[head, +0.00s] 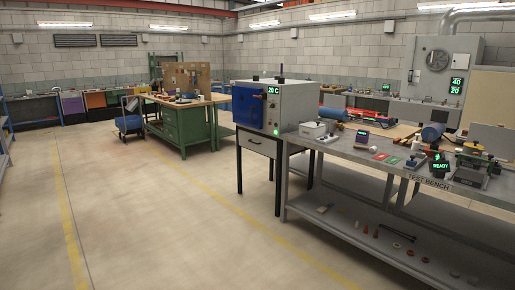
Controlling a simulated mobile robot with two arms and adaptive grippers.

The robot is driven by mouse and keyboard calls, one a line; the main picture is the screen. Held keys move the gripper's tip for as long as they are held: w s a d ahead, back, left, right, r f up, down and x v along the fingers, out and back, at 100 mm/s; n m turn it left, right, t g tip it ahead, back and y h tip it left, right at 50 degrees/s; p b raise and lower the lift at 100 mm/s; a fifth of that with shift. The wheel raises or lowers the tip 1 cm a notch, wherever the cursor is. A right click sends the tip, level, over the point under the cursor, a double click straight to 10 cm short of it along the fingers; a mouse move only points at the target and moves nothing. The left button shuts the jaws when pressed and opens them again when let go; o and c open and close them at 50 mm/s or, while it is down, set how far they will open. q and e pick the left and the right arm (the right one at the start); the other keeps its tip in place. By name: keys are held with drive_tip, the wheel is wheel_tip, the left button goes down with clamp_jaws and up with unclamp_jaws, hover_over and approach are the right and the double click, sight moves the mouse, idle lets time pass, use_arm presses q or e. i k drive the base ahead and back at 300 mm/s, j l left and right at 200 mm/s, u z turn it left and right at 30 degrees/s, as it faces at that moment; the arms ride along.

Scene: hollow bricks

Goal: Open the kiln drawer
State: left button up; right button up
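The kiln (293,108) is a light grey box with a blue door (248,107) on its front and a green display reading about 20 C. It stands on a dark-legged stand right of the middle in the head view. Under it the stand has a grey drawer (258,145) with a small dark handle mark on its front. The drawer front looks flush with the stand, so it appears closed. Neither of my grippers is in view.
A long grey test bench (350,150) with devices adjoins the kiln stand on the right and has a lower shelf (340,222). A green workbench (180,122) and blue cart (129,122) stand farther back. The floor (150,220) left of and before the kiln is clear.

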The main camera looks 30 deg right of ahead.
sight(266, 146)
drive_tip(key=i+l+z, duration=0.45)
drive_tip(key=i+z, duration=0.25)
drive_tip(key=i, duration=0.15)
drive_tip(key=i+z, duration=0.35)
drive_tip(key=i, duration=1.8)
